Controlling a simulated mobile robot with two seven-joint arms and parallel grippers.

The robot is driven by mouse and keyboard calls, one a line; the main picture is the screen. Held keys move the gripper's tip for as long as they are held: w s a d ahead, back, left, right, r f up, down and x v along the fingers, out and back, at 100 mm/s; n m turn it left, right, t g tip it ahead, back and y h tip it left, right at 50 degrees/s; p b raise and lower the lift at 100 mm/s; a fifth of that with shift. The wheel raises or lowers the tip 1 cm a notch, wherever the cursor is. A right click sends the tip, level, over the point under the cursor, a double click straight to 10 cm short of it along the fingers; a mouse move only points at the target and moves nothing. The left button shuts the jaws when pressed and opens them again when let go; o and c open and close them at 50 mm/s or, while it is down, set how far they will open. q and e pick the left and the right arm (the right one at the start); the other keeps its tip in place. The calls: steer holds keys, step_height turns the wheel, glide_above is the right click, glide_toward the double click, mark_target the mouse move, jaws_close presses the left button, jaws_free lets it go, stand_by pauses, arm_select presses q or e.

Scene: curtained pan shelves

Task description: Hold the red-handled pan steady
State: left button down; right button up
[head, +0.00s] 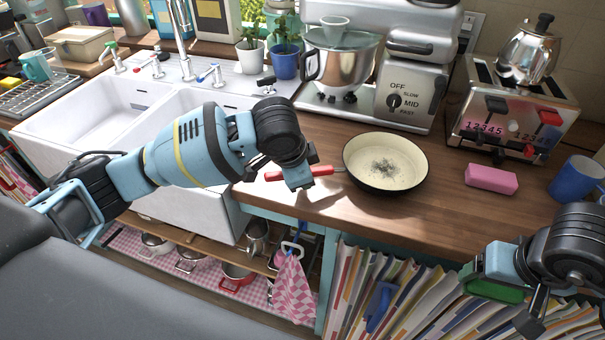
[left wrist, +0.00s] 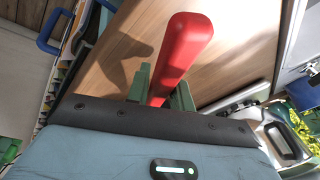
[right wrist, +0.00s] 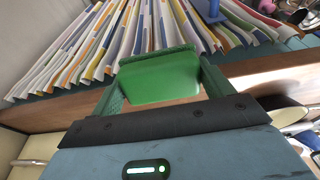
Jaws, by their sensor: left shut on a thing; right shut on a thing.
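The pan (head: 385,165) sits on the wooden counter. It has a dark rim, a cream inside and a patch of dark specks in the middle. Its red handle (head: 320,171) points left, and it also shows in the left wrist view (left wrist: 180,50). My left gripper (head: 300,180) is shut on the red handle, with a finger on each side of it. My right gripper (right wrist: 157,85) is shut on a green block (right wrist: 160,78), in front of the counter at lower right; the block also shows in the head view (head: 497,289).
A pink sponge (head: 491,179) and a blue mug (head: 577,180) lie right of the pan. A toaster (head: 512,110) and a stand mixer (head: 415,75) stand behind. A white double sink (head: 120,120) is at left.

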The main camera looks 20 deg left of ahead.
arm_select(q)
steer(key=shift+f, duration=0.1)
stand_by(0.5)
steer(key=c, duration=1.5)
jaws_free()
steer(key=shift+c, duration=0.2)
steer(key=o, duration=0.4)
steer(key=shift+f, duration=0.1)
steer(key=v, duration=1.2)
